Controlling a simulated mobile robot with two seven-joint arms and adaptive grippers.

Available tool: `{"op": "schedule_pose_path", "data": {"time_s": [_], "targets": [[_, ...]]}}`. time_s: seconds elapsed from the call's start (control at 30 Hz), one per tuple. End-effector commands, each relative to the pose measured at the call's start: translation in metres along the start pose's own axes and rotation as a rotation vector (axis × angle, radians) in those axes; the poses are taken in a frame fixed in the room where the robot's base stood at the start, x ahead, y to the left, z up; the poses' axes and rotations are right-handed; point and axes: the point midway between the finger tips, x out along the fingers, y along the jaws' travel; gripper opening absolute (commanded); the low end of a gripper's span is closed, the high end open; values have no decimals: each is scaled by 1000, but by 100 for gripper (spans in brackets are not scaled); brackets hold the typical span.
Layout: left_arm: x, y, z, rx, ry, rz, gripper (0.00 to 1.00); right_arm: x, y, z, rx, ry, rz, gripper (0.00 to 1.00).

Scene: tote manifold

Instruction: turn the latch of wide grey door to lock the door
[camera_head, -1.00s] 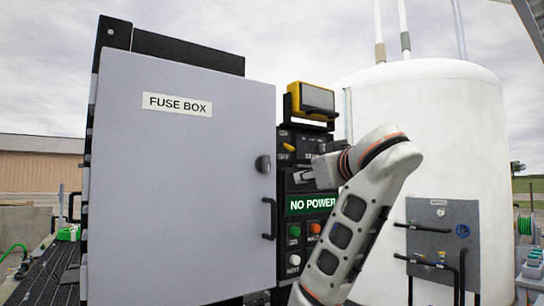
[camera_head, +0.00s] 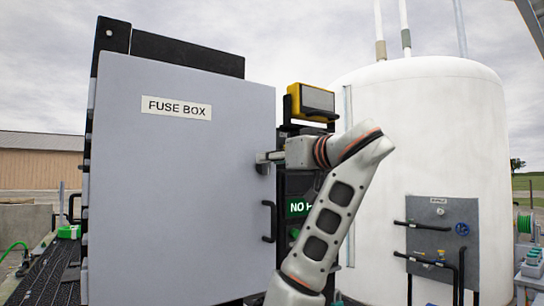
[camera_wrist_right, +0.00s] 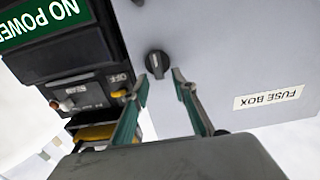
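The wide grey door (camera_head: 180,200) of the fuse box is swung flat against its frame in the head view, with a "FUSE BOX" label near its top. Its latch, a dark round knob (camera_head: 262,166), is at the door's right edge, partly covered by my right gripper (camera_head: 270,157). In the right wrist view the latch (camera_wrist_right: 157,63) lies just beyond and between the fingertips of my right gripper (camera_wrist_right: 160,77). The fingers are apart, and I cannot tell whether they touch the knob. My left gripper is not in view.
A black door handle (camera_head: 268,221) is below the latch. A control panel with a green "NO POWER" sign (camera_head: 298,207) and a yellow lamp (camera_head: 315,98) is right of the door, partly behind my arm. A white tank (camera_head: 430,130) stands further right.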

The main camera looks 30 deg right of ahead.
Motion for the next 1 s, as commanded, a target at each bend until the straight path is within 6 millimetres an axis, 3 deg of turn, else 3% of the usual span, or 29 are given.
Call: {"op": "schedule_pose_path", "data": {"time_s": [0.4,0.5,0.53,1.0], "targets": [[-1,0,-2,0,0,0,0,7,0,0,1,1,0,27],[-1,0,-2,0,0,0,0,7,0,0,1,1,0,1],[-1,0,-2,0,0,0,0,7,0,0,1,1,0,0],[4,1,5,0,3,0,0,7,-3,1,-60,2,-2,0]]}}
